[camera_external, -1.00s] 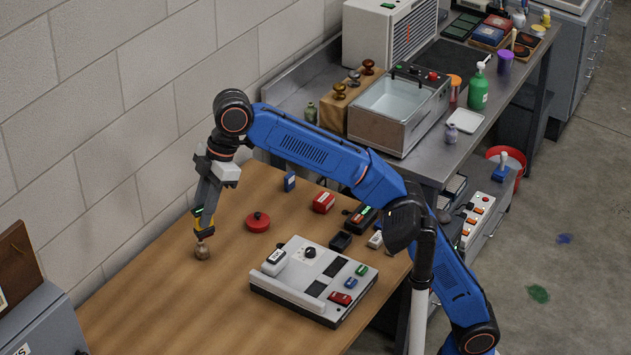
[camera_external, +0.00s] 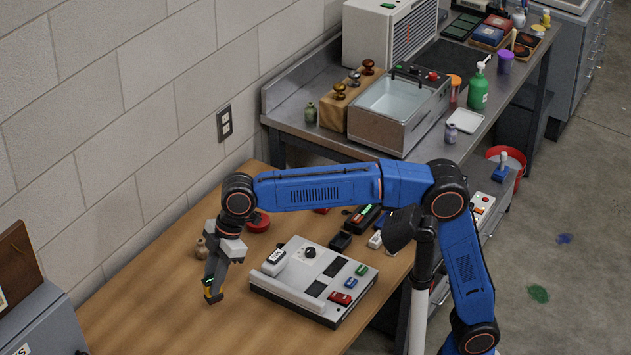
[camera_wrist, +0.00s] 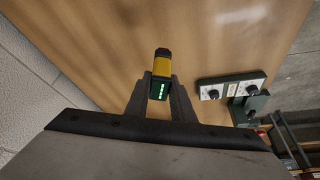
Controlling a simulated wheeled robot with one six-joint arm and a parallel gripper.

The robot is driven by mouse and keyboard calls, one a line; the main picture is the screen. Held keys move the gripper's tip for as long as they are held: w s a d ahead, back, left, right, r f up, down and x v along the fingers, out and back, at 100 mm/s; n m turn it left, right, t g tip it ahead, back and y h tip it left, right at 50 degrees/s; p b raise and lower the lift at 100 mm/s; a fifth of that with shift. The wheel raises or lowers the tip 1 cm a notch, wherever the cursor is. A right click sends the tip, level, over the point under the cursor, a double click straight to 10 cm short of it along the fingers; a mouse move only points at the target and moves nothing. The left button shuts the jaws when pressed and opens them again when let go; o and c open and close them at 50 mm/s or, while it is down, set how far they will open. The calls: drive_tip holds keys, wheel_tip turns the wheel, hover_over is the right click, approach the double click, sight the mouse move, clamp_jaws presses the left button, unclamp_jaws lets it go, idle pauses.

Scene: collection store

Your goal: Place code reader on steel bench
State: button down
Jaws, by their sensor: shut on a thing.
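The code reader (camera_external: 213,296) is a small yellow and black block with a row of green lights. My gripper (camera_external: 211,284) is shut on it and points down over the left part of the wooden table. In the wrist view the code reader (camera_wrist: 161,65) sits between my two fingertips (camera_wrist: 160,88), its yellow end sticking out past them. I cannot tell its exact height above the table. The steel bench (camera_external: 490,118) stands at the back right, beyond the wooden table.
On the wooden table (camera_external: 150,310) are a white control box (camera_external: 290,290), a red round item (camera_external: 258,222) and a small brown bottle (camera_external: 200,248). The steel bench holds a water bath (camera_external: 385,125), a green bottle (camera_external: 478,92) and a white tray (camera_external: 466,121). A block wall borders the left.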

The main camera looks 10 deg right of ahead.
wheel_tip(320, 180, down, 10)
drive_tip(key=shift+r, duration=0.1)
idle(0.4)
drive_tip(key=c, duration=1.5)
unclamp_jaws()
drive_tip(key=shift+c, duration=0.2)
drive_tip(key=v, duration=1.1)
drive_tip(key=o, duration=0.5)
drive_tip(key=shift+d+r, duration=0.2)
drive_tip(key=shift+r, duration=0.3)
